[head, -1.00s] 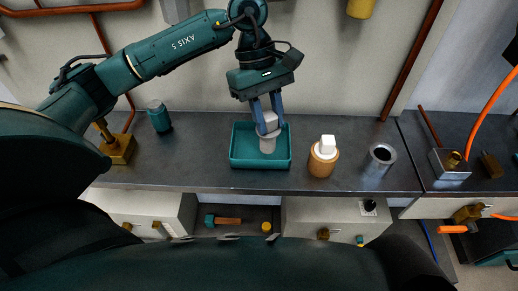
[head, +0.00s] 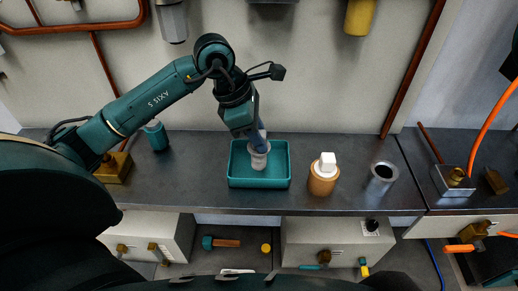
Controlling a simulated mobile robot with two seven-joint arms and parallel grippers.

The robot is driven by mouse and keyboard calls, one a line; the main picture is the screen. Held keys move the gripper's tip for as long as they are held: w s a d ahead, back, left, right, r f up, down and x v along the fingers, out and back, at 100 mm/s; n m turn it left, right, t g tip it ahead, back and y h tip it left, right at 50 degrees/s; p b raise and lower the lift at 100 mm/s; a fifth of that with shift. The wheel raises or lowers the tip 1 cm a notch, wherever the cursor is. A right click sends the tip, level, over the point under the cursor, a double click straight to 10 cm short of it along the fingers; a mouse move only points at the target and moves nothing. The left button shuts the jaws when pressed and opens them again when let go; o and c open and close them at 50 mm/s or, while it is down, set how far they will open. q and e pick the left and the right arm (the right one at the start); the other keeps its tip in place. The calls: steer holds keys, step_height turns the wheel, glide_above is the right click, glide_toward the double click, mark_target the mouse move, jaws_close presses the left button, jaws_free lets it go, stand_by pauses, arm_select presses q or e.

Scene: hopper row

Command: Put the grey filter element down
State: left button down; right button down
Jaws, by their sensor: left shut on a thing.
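The grey filter element (head: 259,161) is a pale grey cylinder over the teal tray (head: 279,183) in the head view. My left gripper (head: 259,145) is shut on its upper part and points down into the tray from above. The lower end of the element is within the tray's outline; I cannot tell whether it touches the tray floor. The fingers are partly hidden by the gripper body. My right gripper is not in view.
Right of the tray stand an orange-brown cylinder with a white top (head: 323,175) and an open metal cup (head: 381,178). A teal bottle (head: 156,135) and a brass block (head: 115,168) stand left. The bench between brass block and tray is clear.

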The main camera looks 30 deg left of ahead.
arm_select(q)
steer(key=shift+f, duration=2)
steer(key=shift+f, duration=0.15)
steer(key=c, duration=1.1)
jaws_free()
steer(key=shift+c, duration=0.2)
